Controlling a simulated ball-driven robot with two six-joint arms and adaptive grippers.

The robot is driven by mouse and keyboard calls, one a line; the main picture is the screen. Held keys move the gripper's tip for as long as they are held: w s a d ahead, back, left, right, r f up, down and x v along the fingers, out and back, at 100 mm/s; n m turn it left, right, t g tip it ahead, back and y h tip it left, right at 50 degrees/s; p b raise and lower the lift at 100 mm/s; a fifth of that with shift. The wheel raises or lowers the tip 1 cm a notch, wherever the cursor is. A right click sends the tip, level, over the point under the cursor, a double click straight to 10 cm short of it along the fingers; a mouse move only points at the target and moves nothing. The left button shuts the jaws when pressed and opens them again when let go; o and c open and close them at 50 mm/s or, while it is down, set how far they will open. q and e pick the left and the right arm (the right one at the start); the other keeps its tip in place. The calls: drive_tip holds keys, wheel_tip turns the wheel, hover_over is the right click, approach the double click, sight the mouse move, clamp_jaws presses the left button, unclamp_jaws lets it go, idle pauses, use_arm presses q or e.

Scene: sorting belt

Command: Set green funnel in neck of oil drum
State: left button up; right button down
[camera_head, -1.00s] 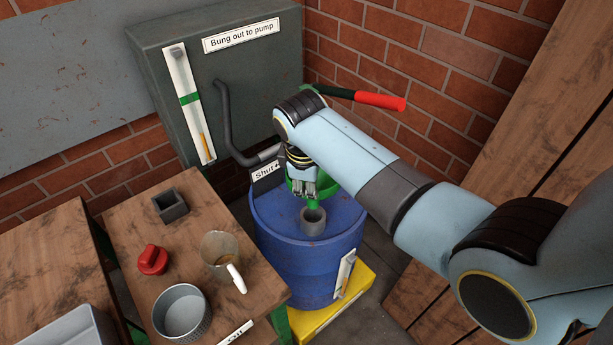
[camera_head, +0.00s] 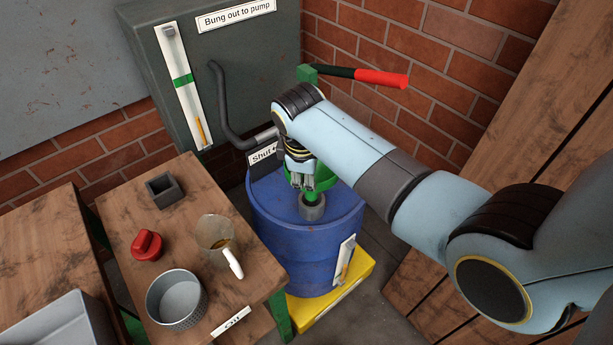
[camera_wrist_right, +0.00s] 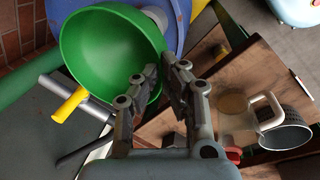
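The green funnel (camera_head: 325,177) stands over the blue oil drum (camera_head: 295,245), mostly behind my right gripper (camera_head: 303,186). Its spout goes down into the grey neck (camera_head: 313,212) on the drum's top; how deep it sits is hidden. In the right wrist view, the funnel's wide bowl (camera_wrist_right: 100,45) opens toward the camera. My right gripper (camera_wrist_right: 160,72) has one finger inside the bowl and one outside, closed on the rim. My left gripper is not in view.
A wooden table left of the drum holds a clear jug (camera_head: 215,232), a round metal tin (camera_head: 177,300), a red cap (camera_head: 147,245) and a grey square box (camera_head: 164,190). Behind stand a grey cabinet (camera_head: 245,60), a bent pipe (camera_head: 225,110) and a red-handled lever (camera_head: 380,78).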

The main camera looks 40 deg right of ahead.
drive_tip(key=shift+w+d+r+p, duration=0.15)
drive_tip(key=shift+p, duration=0.2)
drive_tip(key=shift+f, duration=0.25)
drive_tip(key=shift+f+b, duration=0.6)
drive_tip(key=shift+f, duration=0.45)
